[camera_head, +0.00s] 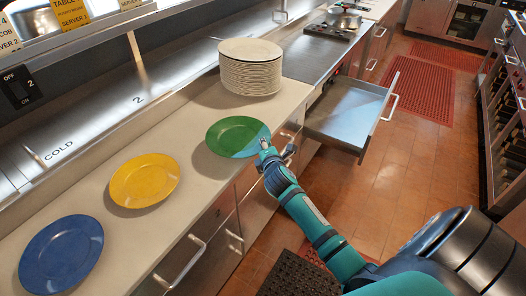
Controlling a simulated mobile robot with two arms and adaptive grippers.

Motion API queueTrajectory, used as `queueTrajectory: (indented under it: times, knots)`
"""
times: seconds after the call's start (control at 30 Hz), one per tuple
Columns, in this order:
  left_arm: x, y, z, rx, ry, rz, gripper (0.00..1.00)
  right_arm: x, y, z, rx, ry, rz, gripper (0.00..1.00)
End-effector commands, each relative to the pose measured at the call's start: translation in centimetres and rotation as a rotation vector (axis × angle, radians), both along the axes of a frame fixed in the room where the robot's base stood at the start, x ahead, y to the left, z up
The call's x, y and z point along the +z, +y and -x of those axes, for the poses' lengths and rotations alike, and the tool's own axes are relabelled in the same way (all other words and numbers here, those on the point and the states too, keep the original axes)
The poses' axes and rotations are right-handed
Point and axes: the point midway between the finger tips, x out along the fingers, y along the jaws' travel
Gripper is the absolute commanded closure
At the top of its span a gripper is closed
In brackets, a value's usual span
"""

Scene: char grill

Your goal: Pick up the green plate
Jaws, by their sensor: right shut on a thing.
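The green plate (232,135) is at the counter's front edge, right of the yellow plate. My right gripper (266,147) is at the plate's right rim and is shut on that rim. The fingertips are small in the picture, and part of the rim is hidden by them. The plate looks about level; I cannot tell whether it touches the counter. My left gripper is not in view.
A yellow plate (144,180) and a blue plate (61,253) lie on the counter (190,190) to the left. A tall stack of white plates (250,68) stands behind. An open drawer (345,112) juts out at right.

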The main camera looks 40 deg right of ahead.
Motion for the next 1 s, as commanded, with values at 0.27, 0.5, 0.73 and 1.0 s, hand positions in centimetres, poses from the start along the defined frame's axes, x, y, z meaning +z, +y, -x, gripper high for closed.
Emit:
queueTrajectory:
  times: [0.27, 0.5, 0.73, 1.0]
  knots:
    - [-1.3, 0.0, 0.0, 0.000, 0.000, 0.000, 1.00, 0.5, 2.6, 5.7, 0.005, -0.004, -0.001, 1.00]
    - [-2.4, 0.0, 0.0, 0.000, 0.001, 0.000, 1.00, 1.1, 4.9, 11.2, 0.003, -0.005, -0.001, 1.00]
    - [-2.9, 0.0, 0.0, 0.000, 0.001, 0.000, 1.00, 1.6, 6.1, 14.0, 0.002, -0.006, 0.000, 1.00]
    - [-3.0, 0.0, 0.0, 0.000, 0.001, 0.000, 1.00, 2.0, 6.6, 14.6, 0.010, -0.007, -0.001, 1.00]
